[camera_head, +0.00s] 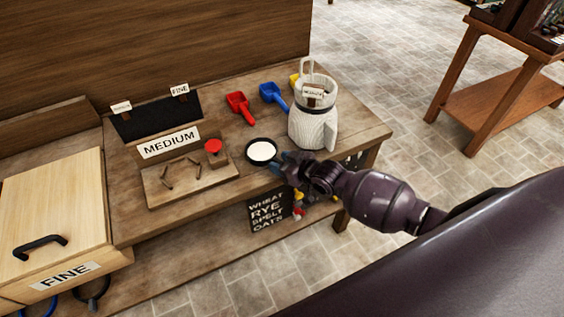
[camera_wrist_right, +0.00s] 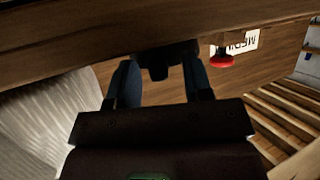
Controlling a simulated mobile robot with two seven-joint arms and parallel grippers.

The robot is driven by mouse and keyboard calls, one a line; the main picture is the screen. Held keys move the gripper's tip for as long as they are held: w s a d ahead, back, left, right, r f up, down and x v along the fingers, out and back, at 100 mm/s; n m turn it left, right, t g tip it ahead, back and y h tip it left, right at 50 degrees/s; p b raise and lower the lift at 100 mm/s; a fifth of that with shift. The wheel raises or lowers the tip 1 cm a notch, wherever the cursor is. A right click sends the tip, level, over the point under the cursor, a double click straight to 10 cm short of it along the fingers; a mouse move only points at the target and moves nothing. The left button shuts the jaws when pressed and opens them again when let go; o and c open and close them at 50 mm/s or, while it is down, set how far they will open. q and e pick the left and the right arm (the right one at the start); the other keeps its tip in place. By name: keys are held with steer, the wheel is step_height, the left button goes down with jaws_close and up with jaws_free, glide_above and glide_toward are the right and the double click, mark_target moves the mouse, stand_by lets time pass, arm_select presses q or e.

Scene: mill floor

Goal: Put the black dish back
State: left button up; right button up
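The black dish (camera_head: 262,151) is round with a white filling and sits at the front edge of the wooden bench, right of the MEDIUM sign. My right gripper (camera_head: 288,163) is at its right side, coming in from the right. In the right wrist view a dark shape, seemingly the dish (camera_wrist_right: 165,50), shows edge-on, with a dark stub between the two blue-grey fingers (camera_wrist_right: 159,75). The fingers stand apart, with gaps visible beside the stub. Whether the dish touches the bench is hard to tell. My left gripper is out of view.
Red (camera_head: 239,106) and blue (camera_head: 272,95) scoops lie behind the dish. A wooden block with a red knob (camera_head: 213,147) is to its left. A black grain sign (camera_head: 269,210) hangs below the bench edge.

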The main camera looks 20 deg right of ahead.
steer(key=v, duration=1)
steer(key=shift+s+d+p, duration=0.2)
steer(key=shift+s+p, duration=0.15)
steer(key=shift+p, duration=0.1)
steer(key=s+f+m+h, duration=0.2)
steer(key=s+f+h, duration=0.1)
steer(key=s, duration=0.4)
steer(key=s+f+m+h, duration=0.1)
steer(key=s+f+h, duration=0.1)
steer(key=s, duration=0.6)
steer(key=shift+s+a+f+m+g+h, duration=0.2)
steer(key=shift+f+m+g+h, duration=0.1)
steer(key=shift+f+m+h, duration=0.15)
